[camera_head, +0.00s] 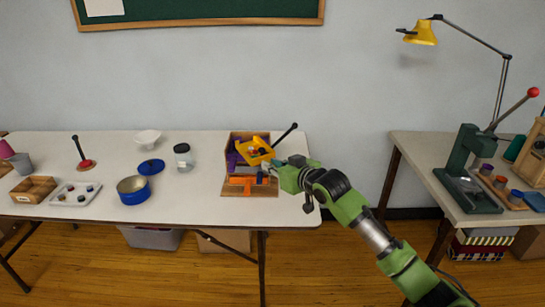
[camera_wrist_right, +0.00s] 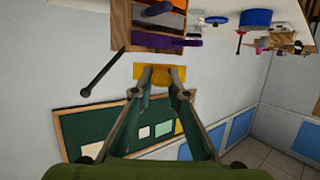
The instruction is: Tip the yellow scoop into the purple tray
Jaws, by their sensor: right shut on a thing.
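The yellow scoop (camera_head: 254,146) is tilted above the wooden stand on the left table, and small dark and reddish bits show at it. My right gripper (camera_head: 272,166) is shut on the scoop; the right wrist view shows its two fingertips at the yellow piece (camera_wrist_right: 165,74). Purple parts, likely the purple tray (camera_head: 232,160), show behind and to the left of the scoop, inside the wooden stand. The scoop hides much of them. A purple edge (camera_wrist_right: 158,43) also shows in the wrist view. I cannot tell whether scoop and tray touch. My left gripper is not in view.
The wooden stand (camera_head: 250,191) has an orange part in front and a black-knobbed lever (camera_head: 286,133) at its right. A gap separates the right table (camera_head: 420,152).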

